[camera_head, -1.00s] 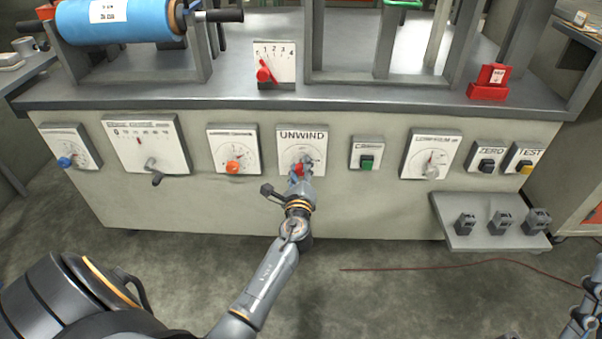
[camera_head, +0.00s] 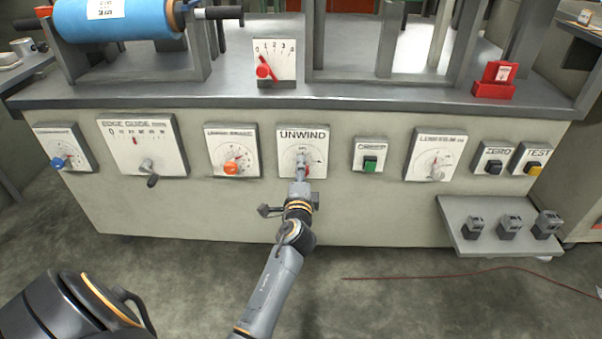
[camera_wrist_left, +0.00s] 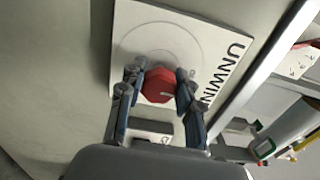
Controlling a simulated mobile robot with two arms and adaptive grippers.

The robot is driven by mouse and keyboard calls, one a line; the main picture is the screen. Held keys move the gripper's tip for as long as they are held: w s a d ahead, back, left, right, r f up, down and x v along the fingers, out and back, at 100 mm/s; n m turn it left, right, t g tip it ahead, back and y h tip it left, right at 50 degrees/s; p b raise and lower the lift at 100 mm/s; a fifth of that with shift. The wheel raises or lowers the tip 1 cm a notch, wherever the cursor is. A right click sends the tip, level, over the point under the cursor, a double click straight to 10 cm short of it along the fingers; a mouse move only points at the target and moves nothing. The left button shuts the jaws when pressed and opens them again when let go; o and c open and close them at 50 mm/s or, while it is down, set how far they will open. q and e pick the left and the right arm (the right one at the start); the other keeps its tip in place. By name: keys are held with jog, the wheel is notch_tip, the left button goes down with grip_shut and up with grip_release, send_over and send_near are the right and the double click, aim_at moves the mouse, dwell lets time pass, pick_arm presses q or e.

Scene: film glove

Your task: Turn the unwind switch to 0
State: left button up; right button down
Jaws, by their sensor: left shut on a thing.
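The unwind switch is a red knob (camera_wrist_left: 158,85) on a white plate marked UNWIND (camera_head: 303,135) on the front of the bench. In the head view my left gripper (camera_head: 302,172) reaches the plate from below and hides most of the knob; a little red shows beside the fingers. In the left wrist view my left gripper (camera_wrist_left: 157,92) has one finger on each side of the red knob and is shut on it. A pale mark shows on the knob's face. The scale marks are too small to read. My right gripper is not in view.
An orange knob (camera_head: 231,168) on its plate is to the left, and a green button (camera_head: 370,165) is to the right. A small shelf (camera_head: 455,222) with several grey blocks juts out at the lower right. The floor before the bench is clear except for a red cable (camera_head: 420,278).

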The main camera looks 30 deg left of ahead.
pick_arm(q)
jog(key=shift+n, duration=0.3)
jog(key=o, duration=1.2)
jog(key=shift+a, duration=0.1)
jog(key=shift+s, duration=0.1)
jog(key=v, duration=0.7)
jog(key=shift+s+d, duration=0.15)
jog(key=shift+d, duration=0.05)
